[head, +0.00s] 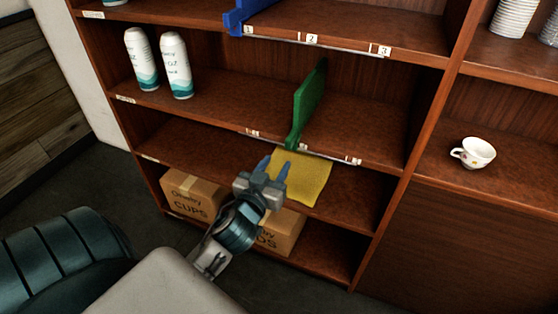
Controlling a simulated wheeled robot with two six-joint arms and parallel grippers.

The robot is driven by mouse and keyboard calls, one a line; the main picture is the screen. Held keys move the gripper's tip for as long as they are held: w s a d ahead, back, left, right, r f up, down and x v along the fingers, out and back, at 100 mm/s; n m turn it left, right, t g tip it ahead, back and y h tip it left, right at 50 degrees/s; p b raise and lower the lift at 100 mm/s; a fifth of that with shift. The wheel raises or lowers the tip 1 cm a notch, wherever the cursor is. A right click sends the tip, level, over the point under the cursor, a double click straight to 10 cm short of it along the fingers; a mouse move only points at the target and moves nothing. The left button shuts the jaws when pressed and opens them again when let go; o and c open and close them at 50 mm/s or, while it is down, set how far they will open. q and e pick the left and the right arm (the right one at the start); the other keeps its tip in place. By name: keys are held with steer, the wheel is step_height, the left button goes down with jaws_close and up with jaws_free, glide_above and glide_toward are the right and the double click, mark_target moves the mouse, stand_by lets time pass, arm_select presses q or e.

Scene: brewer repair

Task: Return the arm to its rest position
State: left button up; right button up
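My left gripper (271,170) is in front of the wooden shelf unit, at the height of its third shelf. Its two blue fingertips stand apart with a small gap and point toward the shelf. A yellow cloth (308,178) lies over the front of that shelf, just right of the fingertips. Whether the fingers touch the cloth I cannot tell. Nothing shows held between them. My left arm crosses the lower part of the head view. My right gripper is not in view.
The shelf unit (210,151) fills the view. It holds two white bottles (177,65), a green divider (307,105), a blue divider (238,18), a cup (474,153) and stacked cups (513,17). Cardboard boxes (190,194) stand on the bottom shelf. Dark floor (75,185) is clear at left.

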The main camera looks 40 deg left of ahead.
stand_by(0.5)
